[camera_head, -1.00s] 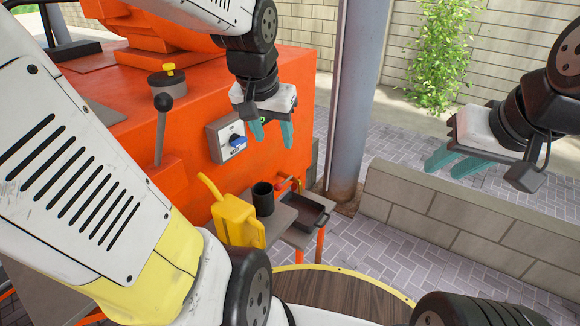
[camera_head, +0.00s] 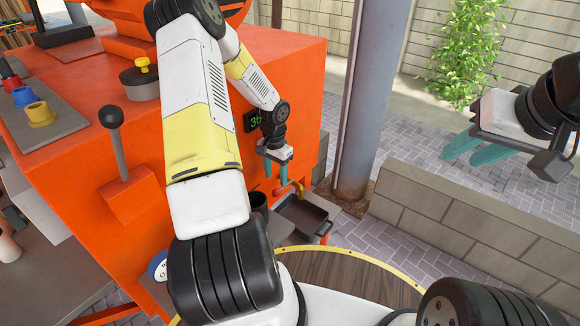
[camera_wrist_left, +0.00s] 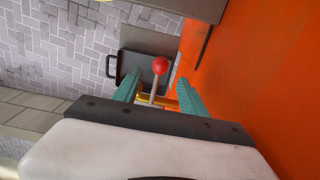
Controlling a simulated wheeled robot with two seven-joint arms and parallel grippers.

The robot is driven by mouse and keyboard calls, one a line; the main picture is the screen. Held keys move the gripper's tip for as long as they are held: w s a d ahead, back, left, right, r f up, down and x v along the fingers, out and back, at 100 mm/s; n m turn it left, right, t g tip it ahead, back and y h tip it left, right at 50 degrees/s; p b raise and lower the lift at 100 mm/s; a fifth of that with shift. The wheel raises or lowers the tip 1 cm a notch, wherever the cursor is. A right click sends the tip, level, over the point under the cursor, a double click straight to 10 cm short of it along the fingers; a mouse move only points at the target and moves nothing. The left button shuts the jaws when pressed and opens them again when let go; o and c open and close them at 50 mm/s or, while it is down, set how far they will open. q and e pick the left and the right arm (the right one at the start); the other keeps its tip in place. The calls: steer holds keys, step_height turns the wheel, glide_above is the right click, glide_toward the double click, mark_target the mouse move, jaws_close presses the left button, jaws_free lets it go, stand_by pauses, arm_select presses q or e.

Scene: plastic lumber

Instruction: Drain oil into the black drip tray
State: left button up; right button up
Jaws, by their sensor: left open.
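The black drip tray (camera_head: 304,214) sits low beside the orange machine (camera_head: 300,85). It also shows in the left wrist view (camera_wrist_left: 124,62). A lever with a red ball knob (camera_wrist_left: 160,66) stands above the tray's side, with a small yellow part at its base. My left gripper (camera_head: 276,174) is open and points down just above the lever. In the left wrist view, the lever shows between its teal fingers (camera_wrist_left: 157,92); whether they touch it I cannot tell. My right gripper (camera_head: 468,152) is open and empty at the right, over the paving. No oil stream is visible.
A grey post (camera_head: 364,110) and a low block wall (camera_head: 450,225) stand to the right. A black-knobbed lever (camera_head: 112,120) rises from the machine's left side.

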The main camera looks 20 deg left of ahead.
mark_target(277, 190)
arm_select(q)
step_height(277, 190, down, 7)
steer(key=shift+f, duration=0.1)
steer(key=shift+c, duration=0.4)
jaws_close()
stand_by(1.3)
